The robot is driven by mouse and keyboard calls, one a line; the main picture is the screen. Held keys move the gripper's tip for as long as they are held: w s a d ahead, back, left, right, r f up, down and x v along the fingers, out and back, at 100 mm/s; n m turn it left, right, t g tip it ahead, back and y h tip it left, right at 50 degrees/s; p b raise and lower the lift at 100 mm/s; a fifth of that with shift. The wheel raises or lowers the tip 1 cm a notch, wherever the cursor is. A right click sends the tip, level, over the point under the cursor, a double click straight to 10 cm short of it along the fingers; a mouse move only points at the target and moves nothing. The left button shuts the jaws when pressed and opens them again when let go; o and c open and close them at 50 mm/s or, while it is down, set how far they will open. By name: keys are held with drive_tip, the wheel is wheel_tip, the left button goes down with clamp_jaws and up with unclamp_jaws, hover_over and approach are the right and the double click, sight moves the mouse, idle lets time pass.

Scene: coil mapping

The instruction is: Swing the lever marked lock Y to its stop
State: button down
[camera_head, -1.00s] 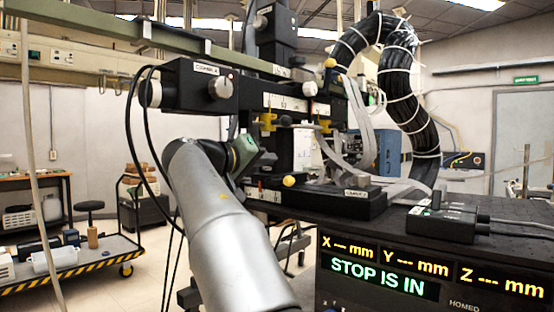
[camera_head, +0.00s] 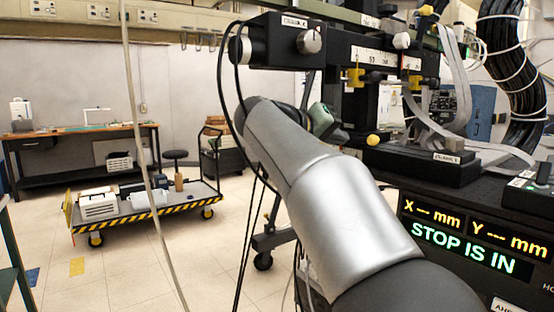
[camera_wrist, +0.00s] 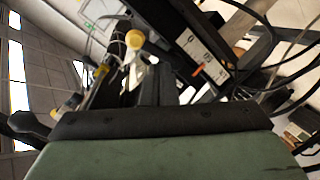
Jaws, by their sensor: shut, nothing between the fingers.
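A yellow ball knob (camera_head: 372,140) sits low on the black stage of the machine, just right of my gripper in the head view. A yellow ball knob also shows in the wrist view (camera_wrist: 134,40), beyond my fingers. Another yellow knob (camera_head: 426,10) is at the top, and yellow clamp-like pieces (camera_head: 355,77) hang under the scaled rail. I cannot read which part is marked lock Y. My gripper (camera_wrist: 155,85) is shut and empty, apart from the knob in the wrist view. In the head view its greenish body shows beyond my arm, and its fingertips cannot be made out.
A black block with a round silver knob (camera_head: 310,41) is above my arm. Black cables hang beside it. A display (camera_head: 462,247) reading STOP IS IN is at right. A striped trolley (camera_head: 150,212) stands at left, with open floor around it.

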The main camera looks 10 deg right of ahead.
drive_tip(key=s+d+f+n+g+y+p, duration=0.2)
drive_tip(key=s+f+y+p, duration=0.25)
drive_tip(key=f, duration=0.25)
drive_tip(key=s+a+f+g+y+p, duration=0.1)
drive_tip(key=s+a+f+y+p, duration=0.2)
drive_tip(key=s+f, duration=0.3)
drive_tip(key=s+a+f+g+y+p, duration=0.2)
drive_tip(key=s+f+p, duration=0.3)
drive_tip(key=s, duration=0.7)
drive_tip(key=s+a+f+n+g+y+p, duration=0.1)
drive_tip(key=s+a+f+y+p, duration=0.3)
drive_tip(key=s, duration=0.5)
wheel_tip(320, 180, down, 3)
drive_tip(key=shift+s+r+g, duration=0.15)
drive_tip(key=shift+s+g, duration=0.15)
drive_tip(key=shift+g, duration=0.2)
